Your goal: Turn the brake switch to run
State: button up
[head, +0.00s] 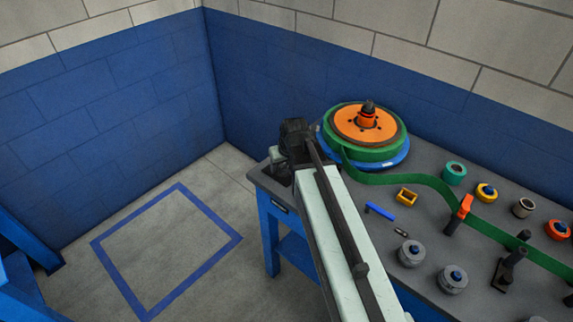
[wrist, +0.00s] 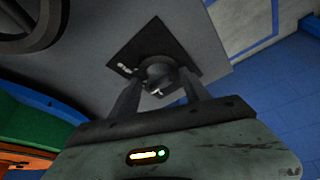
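The brake switch appears to be the dark round knob (wrist: 160,71) on a black square plate (wrist: 124,60) in the wrist view. The knob has a small light mark at its lower edge, and the plate has a small white marking at its left. My gripper (wrist: 160,85) has one finger on each side of the knob. I cannot tell whether the fingers touch it. In the head view, my gripper (head: 284,168) is at the table's far left corner, beside the reel, and my arm hides the switch.
The green and orange reel (head: 365,125) stands on a blue base at the back of the grey table (head: 350,205). A green strip (head: 410,180) runs right from it past an orange-topped post (head: 464,208). Several rollers, rings and small parts lie around it. Blue walls stand behind.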

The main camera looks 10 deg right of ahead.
jog(key=p+v, duration=0.7)
jog(key=shift+r, duration=0.4)
jog(key=shift+s, duration=0.1)
